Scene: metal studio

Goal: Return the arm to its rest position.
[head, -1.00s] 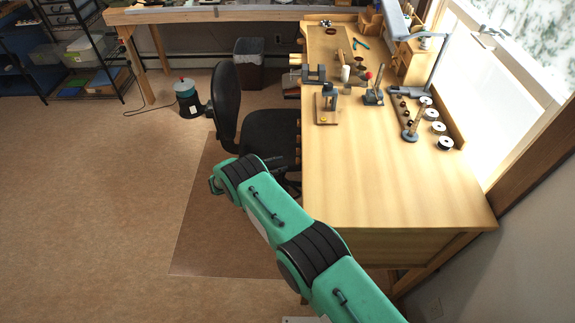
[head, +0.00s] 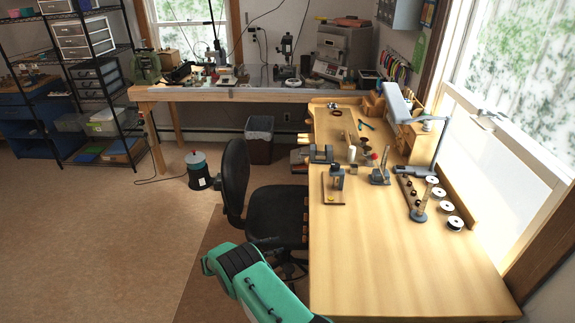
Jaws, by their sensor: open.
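My green arm with black joint bands shows at the bottom middle of the head view, left of the workbench (head: 400,262) and in front of the black chair (head: 268,215). Only part of the arm is in the picture. My gripper is not visible in this view, so its jaws and anything between them cannot be seen.
The workbench carries a lamp (head: 437,135), several spools and small tools, mostly toward its back and right side; its near top is bare. Open floor (head: 110,240) lies to the left.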

